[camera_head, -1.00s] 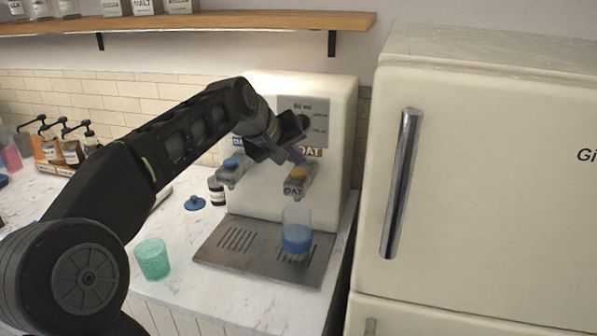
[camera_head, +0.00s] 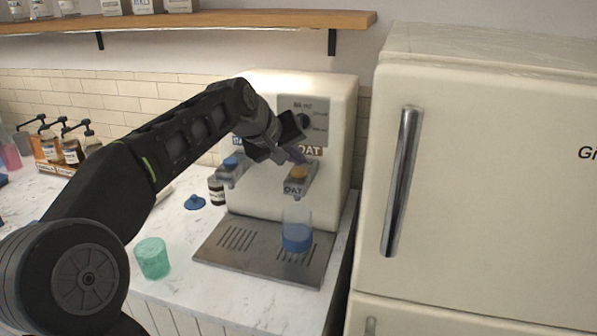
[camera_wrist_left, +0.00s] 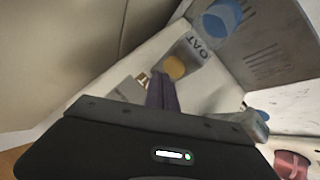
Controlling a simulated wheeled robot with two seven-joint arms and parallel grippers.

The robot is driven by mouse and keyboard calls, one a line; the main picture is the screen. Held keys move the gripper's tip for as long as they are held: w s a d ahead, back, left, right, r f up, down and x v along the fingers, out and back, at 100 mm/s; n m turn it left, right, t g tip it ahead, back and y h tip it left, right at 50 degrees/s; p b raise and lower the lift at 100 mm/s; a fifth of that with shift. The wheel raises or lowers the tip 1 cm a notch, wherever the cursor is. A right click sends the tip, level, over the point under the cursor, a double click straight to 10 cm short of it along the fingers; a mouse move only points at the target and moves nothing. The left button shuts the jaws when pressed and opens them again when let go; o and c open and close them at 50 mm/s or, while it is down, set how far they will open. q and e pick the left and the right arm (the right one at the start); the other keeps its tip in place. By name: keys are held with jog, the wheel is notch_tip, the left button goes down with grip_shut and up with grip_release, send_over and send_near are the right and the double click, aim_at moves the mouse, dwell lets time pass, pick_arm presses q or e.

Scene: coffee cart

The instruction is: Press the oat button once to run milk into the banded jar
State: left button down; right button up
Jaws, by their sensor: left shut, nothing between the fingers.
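The milk dispenser (camera_head: 340,125) stands against the wall. Its oat spout, marked OAT, has an orange button (camera_head: 299,172), which also shows in the wrist view (camera_wrist_left: 174,67). The banded jar (camera_head: 297,215), clear with a blue band low down, stands upright on the drip tray (camera_head: 222,262) under that spout. My left gripper (camera_head: 297,156) is shut and empty, its fingertips just above the orange button. In the wrist view the fingertips (camera_wrist_left: 163,90) show a small gap from the button. My right gripper is out of view.
A second spout with a blue button (camera_head: 231,162) is left of the oat spout. A green cup (camera_head: 152,259), blue lid (camera_head: 195,202) and small dark bottle (camera_head: 216,191) stand on the counter. The fridge (camera_head: 480,180) closes off the right; a shelf (camera_head: 200,22) is above.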

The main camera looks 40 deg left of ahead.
aim_at(296, 172)
pick_arm(q)
jog(key=shift+f+b, duration=0.5)
jog(key=shift+f, duration=0.3)
dwell(0.6)
dwell(0.4)
jog(key=shift+r+p, duration=0.8)
jog(key=shift+r, duration=0.15)
jog(key=shift+r+p, duration=2.05)
jog(key=shift+r, duration=0.45)
